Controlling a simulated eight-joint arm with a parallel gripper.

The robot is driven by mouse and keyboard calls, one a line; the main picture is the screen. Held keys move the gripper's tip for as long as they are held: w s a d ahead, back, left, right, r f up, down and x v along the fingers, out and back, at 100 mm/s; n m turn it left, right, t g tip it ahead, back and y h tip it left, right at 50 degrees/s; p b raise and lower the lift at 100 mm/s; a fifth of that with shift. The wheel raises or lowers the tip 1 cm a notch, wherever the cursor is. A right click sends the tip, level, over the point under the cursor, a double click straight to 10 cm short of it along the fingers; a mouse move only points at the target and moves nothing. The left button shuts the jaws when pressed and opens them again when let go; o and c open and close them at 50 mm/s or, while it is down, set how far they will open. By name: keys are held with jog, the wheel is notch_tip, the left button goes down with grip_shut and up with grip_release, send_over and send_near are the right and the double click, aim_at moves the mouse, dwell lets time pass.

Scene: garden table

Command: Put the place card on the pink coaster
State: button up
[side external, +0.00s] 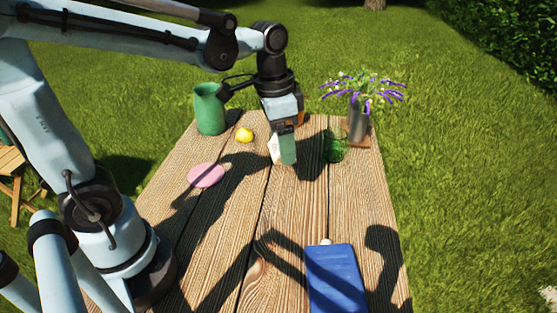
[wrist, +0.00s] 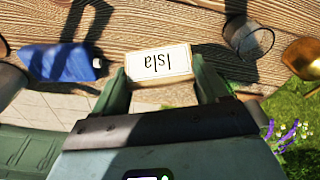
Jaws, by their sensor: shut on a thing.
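The place card, a small white-faced block lettered "Isla" (wrist: 158,64), sits between the two green fingers of my gripper (wrist: 160,72) in the wrist view. My gripper (side external: 284,148) is shut on it. In the side view the card (side external: 273,149) shows as a pale patch beside the fingers, partly hidden by them. It appears held above the table; the exact height is hard to tell. The pink coaster (side external: 206,175) is a flat round disc on the left planks, bare, to the left of and nearer the camera than my gripper. I do not see the coaster in the wrist view.
A green glass (side external: 334,151) and a vase of purple flowers (side external: 357,125) stand to the right. A blue flat item (side external: 335,278) lies at the front. The middle planks are clear.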

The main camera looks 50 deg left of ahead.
jog(key=s+a+f+n, duration=0.1)
jog(key=s+a+n, duration=0.3)
jog(key=s+a, duration=0.35)
send_over(207, 173)
jog(key=shift+n+y, duration=0.3)
jog(key=shift+n, duration=0.1)
jog(key=f, duration=0.7)
jog(key=shift+s+d+f, duration=0.1)
jog(key=shift+s+f, duration=0.15)
jog(key=shift+f, duration=2.1)
jog(key=shift+f, duration=0.1)
jog(key=o, duration=1)
jog(key=shift+o, duration=0.2)
